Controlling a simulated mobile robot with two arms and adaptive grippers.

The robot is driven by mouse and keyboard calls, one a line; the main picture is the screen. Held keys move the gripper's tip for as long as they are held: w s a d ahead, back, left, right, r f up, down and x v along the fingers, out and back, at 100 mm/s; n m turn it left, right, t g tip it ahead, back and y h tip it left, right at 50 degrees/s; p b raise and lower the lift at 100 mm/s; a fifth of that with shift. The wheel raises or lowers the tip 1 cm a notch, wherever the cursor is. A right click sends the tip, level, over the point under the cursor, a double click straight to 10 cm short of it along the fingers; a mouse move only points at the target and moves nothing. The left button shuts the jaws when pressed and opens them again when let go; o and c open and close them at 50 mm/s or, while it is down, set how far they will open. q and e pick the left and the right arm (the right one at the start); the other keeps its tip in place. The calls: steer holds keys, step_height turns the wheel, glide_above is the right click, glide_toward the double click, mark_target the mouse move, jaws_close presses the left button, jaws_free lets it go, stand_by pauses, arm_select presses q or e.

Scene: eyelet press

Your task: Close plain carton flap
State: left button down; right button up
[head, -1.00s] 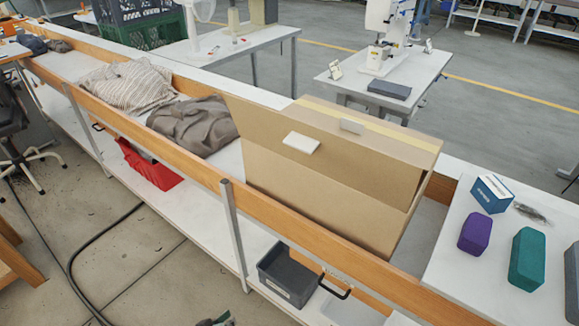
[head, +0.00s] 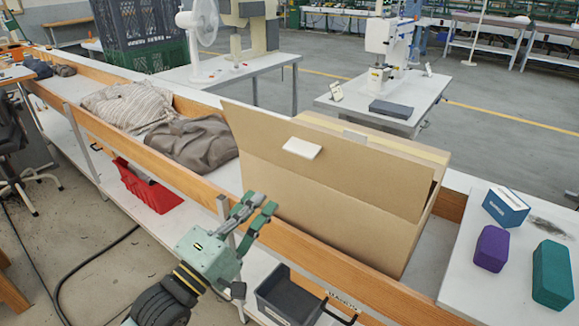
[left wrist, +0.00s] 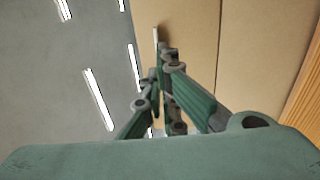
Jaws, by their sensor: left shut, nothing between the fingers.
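The plain brown carton (head: 340,222) sits in the wooden-railed bench. Its front flap (head: 375,175) is open, tilted out over the front face, with a dark gap at its right end. My left gripper (head: 258,205) is shut and empty, in front of the carton's lower left, apart from the flap as far as I can tell. In the left wrist view its fingertips (left wrist: 165,50) point along the tan cardboard (left wrist: 250,60). My right gripper is out of view.
The wooden rail (head: 330,252) runs along the carton's front. A grey cloth bag (head: 192,143) and a striped one (head: 125,105) lie left of it. A blue box (head: 506,207) and purple and teal blocks stand right. A dark bin (head: 290,297) is below.

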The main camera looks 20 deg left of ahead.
arm_select(q)
steer(key=x, duration=1.1)
steer(key=shift+w+b, duration=0.3)
steer(key=shift+b, duration=0.05)
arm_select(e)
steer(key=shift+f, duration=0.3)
arm_select(q)
steer(key=shift+d, duration=0.1)
